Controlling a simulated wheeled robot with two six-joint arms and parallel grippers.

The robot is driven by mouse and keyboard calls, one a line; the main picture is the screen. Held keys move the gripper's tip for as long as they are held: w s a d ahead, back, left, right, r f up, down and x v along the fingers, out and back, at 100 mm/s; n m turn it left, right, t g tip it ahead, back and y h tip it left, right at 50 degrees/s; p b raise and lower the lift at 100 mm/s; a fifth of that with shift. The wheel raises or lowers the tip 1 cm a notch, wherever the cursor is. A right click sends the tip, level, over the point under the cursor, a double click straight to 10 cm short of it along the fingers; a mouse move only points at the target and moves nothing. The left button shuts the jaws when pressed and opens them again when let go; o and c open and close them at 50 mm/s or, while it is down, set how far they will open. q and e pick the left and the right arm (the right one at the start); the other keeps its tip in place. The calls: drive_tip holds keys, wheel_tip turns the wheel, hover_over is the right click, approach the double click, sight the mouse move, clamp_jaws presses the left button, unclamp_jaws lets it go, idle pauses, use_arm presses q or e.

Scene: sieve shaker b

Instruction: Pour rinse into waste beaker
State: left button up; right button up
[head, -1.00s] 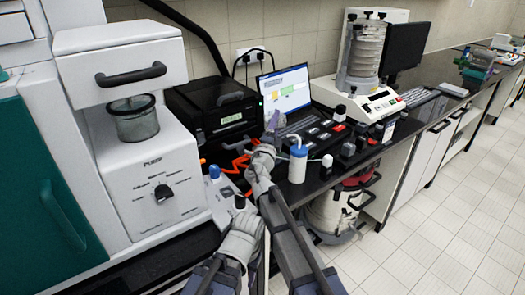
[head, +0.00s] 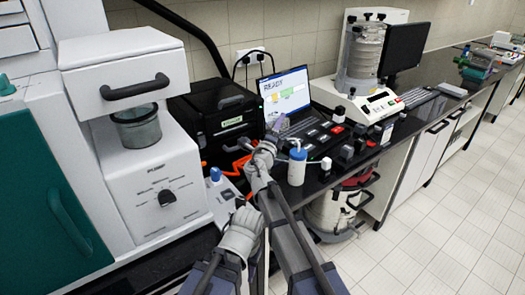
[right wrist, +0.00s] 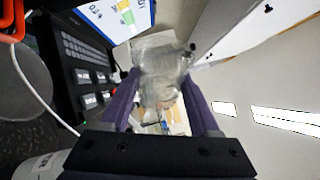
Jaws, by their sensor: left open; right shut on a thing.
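My right gripper (head: 275,126) is raised in front of the laptop in the head view. In the right wrist view its purple fingers (right wrist: 160,100) are shut on a clear, see-through vessel (right wrist: 163,62). The vessel's contents and exact tilt cannot be made out. My left gripper (head: 244,207) is low and left of the right arm, near the white control box; its fingertips are hardly visible. A grey translucent pot (head: 137,127) sits under the head of the white machine at the left. I cannot tell which vessel, if any, is the waste beaker.
A black case (head: 218,112), an open laptop (head: 287,94) and several small dark blocks crowd the black bench. A sieve stack (head: 364,56) stands further back. The floor at right is clear.

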sight(289, 121)
drive_tip(key=r+m+p, duration=0.1)
drive_tip(key=p, duration=0.1)
drive_tip(key=d+r+m+g+p, duration=0.1)
drive_tip(key=m+p, duration=0.1)
drive_tip(key=shift+r+g, duration=0.2)
drive_tip(key=shift+g, duration=0.1)
drive_tip(key=shift+f+m, duration=0.45)
drive_tip(key=shift+m, duration=0.05)
drive_tip(key=shift+f+m+g+y+p, duration=0.3)
drive_tip(key=shift+f+m+g+p, duration=0.2)
drive_tip(key=shift+m+g+p, duration=0.4)
drive_tip(key=shift+d+r+m+y+p, duration=0.3)
drive_tip(key=shift+r+m+p, duration=0.45)
drive_tip(key=shift+p, duration=0.45)
drive_tip(key=shift+d+f+m, duration=0.4)
drive_tip(key=shift+f+m, duration=0.05)
drive_tip(key=shift+f, duration=0.1)
drive_tip(key=shift+w+d+r+m+g+y+p, duration=0.15)
drive_tip(key=shift+d+r+m+g+y+p, duration=0.4)
drive_tip(key=shift+p, duration=0.5)
drive_tip(key=shift+w+d+f+m+g+y+p, duration=0.15)
drive_tip(key=shift+d+m+g+y+p, duration=0.3)
drive_tip(key=shift+d+m+y+p, duration=0.7)
